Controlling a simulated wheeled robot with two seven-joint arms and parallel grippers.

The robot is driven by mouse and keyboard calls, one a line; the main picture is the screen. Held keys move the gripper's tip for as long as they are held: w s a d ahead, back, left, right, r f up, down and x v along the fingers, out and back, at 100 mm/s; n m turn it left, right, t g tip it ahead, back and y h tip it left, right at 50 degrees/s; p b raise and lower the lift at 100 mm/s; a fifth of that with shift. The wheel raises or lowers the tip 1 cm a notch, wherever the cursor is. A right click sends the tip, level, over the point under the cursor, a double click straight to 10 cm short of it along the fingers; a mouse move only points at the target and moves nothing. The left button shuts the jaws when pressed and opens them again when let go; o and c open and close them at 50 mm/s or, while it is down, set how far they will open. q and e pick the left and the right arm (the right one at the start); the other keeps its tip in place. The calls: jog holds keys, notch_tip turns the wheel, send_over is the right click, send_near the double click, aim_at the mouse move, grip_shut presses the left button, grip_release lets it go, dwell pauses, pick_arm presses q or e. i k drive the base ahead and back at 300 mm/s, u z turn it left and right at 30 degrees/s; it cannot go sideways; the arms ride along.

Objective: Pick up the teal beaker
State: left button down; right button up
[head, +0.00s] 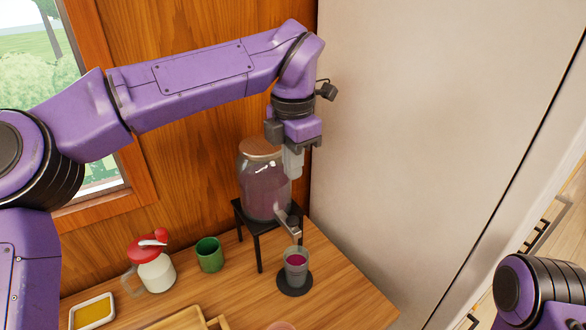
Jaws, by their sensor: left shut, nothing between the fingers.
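A green cup (209,255) stands upright on the wooden table, left of the drink dispenser; it is the nearest in colour to a teal beaker. A greyish see-through beaker (296,270) with purple drink in it stands on a dark round coaster (295,291) below the dispenser's tap. I cannot tell for certain which of them is the teal beaker. My left gripper (292,172) points down beside the dispenser jar, above the tap and the greyish beaker. Its fingers are shut and empty. My right gripper is out of view.
The dispenser (264,185) with a wooden lid stands on a black stand (258,228). A red-topped jug (155,270), a dish of yellow stuff (93,312) and a wooden tray (183,320) are at the lower left. A pale wall panel (410,120) rises at the right.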

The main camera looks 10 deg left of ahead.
aim_at(295, 258)
jog(key=k, duration=1.5)
